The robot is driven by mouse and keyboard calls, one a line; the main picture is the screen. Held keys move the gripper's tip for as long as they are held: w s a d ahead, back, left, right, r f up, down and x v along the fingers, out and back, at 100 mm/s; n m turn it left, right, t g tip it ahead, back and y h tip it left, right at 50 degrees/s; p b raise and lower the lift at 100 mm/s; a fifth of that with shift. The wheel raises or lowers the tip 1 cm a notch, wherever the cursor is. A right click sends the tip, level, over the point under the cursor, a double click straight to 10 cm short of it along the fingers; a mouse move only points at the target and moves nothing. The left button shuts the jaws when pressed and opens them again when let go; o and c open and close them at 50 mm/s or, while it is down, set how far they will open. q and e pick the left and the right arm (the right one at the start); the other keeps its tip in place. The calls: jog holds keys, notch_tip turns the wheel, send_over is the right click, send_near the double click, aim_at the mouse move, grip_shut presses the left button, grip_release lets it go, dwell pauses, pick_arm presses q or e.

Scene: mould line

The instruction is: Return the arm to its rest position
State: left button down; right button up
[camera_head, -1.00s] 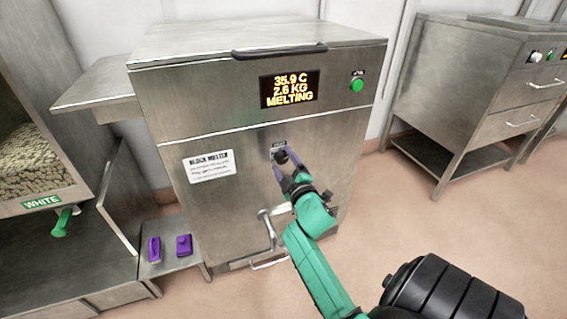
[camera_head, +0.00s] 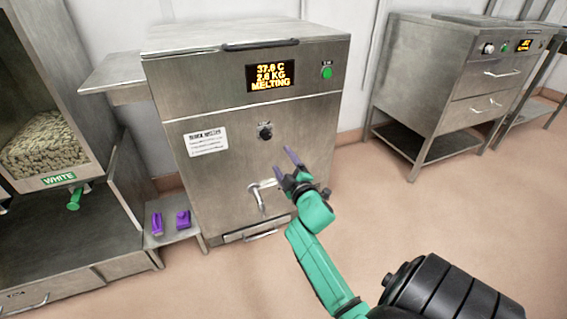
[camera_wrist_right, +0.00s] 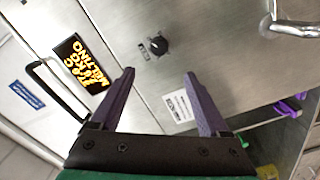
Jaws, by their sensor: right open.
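My right arm is green, and its gripper (camera_head: 281,163) is open and empty in front of the steel block melter (camera_head: 230,185). In the head view its purple fingertips are to the right of and below the melter's black knob (camera_head: 264,131), apart from it. In the right wrist view the fingers (camera_wrist_right: 157,92) are spread with nothing between them. The knob (camera_wrist_right: 158,46) shows beyond them on the melter front. The melter display (camera_head: 272,77) reads about 37.6 C, 2.6 KG, MELTING. My left gripper is not in view.
A bent tap (camera_head: 258,197) sticks out of the melter's lower front. A low shelf (camera_head: 172,236) with two purple items stands at left, beside a bin of pale pellets (camera_head: 45,143) labelled WHITE. A steel cabinet (camera_head: 440,95) stands at right. The floor (camera_head: 430,210) between is clear.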

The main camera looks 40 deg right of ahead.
dwell(0.3)
jog(key=s+a+f+m+g+y+p, duration=0.35)
jog(key=s+a+f+g, duration=0.45)
jog(key=s+a+f, duration=0.4)
jog(key=s+a+f+m+g+y+p, duration=0.3)
jog(key=s+a+f+g+p, duration=0.2)
jog(key=s+a+f+g, duration=0.6)
pick_arm(q)
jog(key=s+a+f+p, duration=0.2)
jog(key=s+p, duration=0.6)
jog(key=p, duration=0.2)
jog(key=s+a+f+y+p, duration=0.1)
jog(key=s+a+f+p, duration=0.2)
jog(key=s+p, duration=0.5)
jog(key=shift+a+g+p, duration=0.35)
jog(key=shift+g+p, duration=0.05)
jog(key=shift+p, duration=0.5)
pick_arm(e)
jog(key=s+d+t, duration=0.1)
jog(key=s+d, duration=0.3)
jog(key=s, duration=0.5)
jog(key=s+d+t, duration=0.1)
jog(key=s+d, duration=0.3)
jog(key=s, duration=0.5)
jog(key=shift+s+d+f+t+h, duration=0.25)
jog(key=shift+t+h, duration=0.15)
jog(key=shift+h, duration=0.05)
